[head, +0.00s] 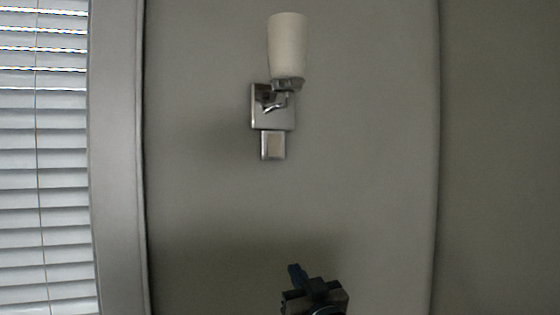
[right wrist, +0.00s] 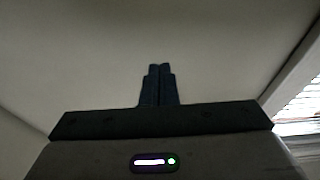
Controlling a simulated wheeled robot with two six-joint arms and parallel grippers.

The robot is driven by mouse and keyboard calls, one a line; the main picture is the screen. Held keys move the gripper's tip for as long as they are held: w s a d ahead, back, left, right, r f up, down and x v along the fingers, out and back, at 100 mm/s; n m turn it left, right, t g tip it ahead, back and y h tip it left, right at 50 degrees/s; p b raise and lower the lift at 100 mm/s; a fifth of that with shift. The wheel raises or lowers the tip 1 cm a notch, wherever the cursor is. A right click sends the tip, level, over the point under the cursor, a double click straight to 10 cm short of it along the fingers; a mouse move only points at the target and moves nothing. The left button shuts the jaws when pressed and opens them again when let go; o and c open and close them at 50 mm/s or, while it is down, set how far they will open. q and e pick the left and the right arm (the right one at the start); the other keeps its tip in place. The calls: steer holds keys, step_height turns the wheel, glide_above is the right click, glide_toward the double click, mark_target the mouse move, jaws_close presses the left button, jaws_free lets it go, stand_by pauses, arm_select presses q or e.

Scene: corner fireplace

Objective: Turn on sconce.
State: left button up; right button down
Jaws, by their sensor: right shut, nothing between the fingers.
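The sconce (head: 287,45) is fixed to the wall in the upper middle of the head view. It has a whitish, unlit-looking cup shade on a chrome arm and a square chrome backplate (head: 258,118). A small plate with a pale switch face (head: 273,146) sits just below the backplate. My right gripper (head: 295,272) is at the bottom of the head view, below the sconce and apart from it. In the right wrist view its two dark fingers (right wrist: 158,85) are together with nothing between them. The sconce is not in the right wrist view. My left gripper is not in view.
A window with white blinds (head: 42,170) and a pale frame (head: 115,160) stands at the left. The grey wall (head: 350,180) around the sconce is bare. A wall corner runs down the right side.

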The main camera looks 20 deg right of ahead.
step_height(320, 180, up, 17)
steer(key=s+t, duration=0.2)
steer(key=t, duration=0.2)
steer(key=shift+s+a+t, duration=0.15)
steer(key=shift+t, duration=0.25)
steer(key=shift+r, duration=0.15)
steer(key=p, duration=0.5)
glide_toward(275, 148)
step_height(275, 148, up, 4)
steer(key=w+p, duration=0.2)
steer(key=w, duration=0.1)
steer(key=shift+w+r, duration=0.1)
steer(key=shift+w, duration=0.05)
steer(key=shift+w+p, duration=0.35)
steer(key=shift+w, duration=0.2)
steer(key=shift+w+f, duration=0.1)
steer(key=shift+f, duration=0.15)
